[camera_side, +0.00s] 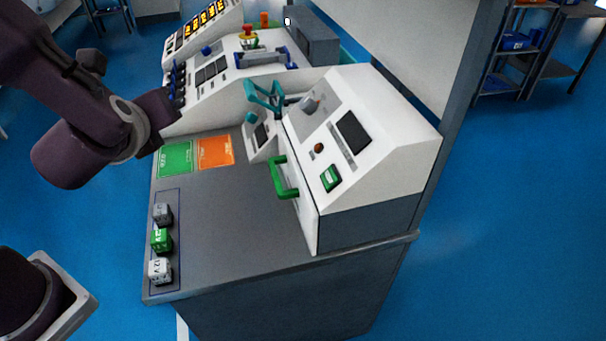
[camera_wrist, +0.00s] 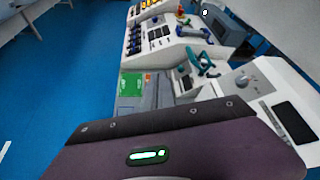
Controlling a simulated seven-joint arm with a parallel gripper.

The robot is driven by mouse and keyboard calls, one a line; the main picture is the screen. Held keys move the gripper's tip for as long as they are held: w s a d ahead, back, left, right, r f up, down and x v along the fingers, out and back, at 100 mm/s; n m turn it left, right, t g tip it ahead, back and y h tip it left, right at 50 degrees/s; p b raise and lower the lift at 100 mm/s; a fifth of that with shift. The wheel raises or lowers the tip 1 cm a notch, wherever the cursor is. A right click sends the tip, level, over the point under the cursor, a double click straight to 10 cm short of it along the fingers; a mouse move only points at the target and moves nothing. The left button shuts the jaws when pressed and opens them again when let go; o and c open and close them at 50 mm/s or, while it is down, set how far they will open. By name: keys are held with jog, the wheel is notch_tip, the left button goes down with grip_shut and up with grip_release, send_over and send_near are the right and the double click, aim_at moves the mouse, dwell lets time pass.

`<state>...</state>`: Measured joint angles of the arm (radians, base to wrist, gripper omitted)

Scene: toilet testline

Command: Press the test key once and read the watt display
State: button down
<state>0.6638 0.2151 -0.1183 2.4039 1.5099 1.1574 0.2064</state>
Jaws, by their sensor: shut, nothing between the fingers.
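The white sloped test housing (camera_side: 375,160) stands at the right of the bench. A dark, blank display (camera_side: 352,132) is on its slope, and the display also shows in the wrist view (camera_wrist: 293,122). I read no figures on it. A green key (camera_side: 330,178) sits low on the slope, and a small round brown button (camera_side: 318,148) sits above it. I cannot tell which is the test key. My gripper (camera_wrist: 152,93) is shut and empty, over the bench and apart from the housing. In the side view my arm is at the upper left, its fingertips unclear.
A green handle (camera_side: 284,178) sticks out from the housing's front. A teal clamp (camera_side: 263,96) stands behind it. Green (camera_side: 175,158) and orange (camera_side: 215,152) mats lie on the bench. Several small blocks (camera_side: 161,240) stand at the front left. The middle of the bench is clear.

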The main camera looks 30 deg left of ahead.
aim_at(330, 178)
jog(key=w+d+f+m+t+h, duration=0.2)
jog(key=d+m+h, duration=0.2)
jog(key=d, duration=0.5)
jog(key=w+d+f+m+t+h, duration=0.2)
jog(key=d+f+m+h, duration=0.1)
jog(key=d+m, duration=0.5)
jog(key=shift+w+d+h, duration=0.4)
jog(key=shift+d+h, duration=0.3)
jog(key=shift+d, duration=0.2)
jog(key=shift+w+d+f, duration=0.7)
jog(key=shift+w+f, duration=0.05)
jog(key=shift+f, duration=0.25)
jog(key=shift+w+d+f, duration=0.75)
jog(key=shift+f, duration=0.3)
jog(key=shift+w+d+f, duration=0.7)
jog(key=shift+w+f, duration=0.05)
jog(key=shift+f, duration=0.25)
jog(key=shift+w+d+f, duration=0.2)
jog(key=shift+f, duration=0.1)
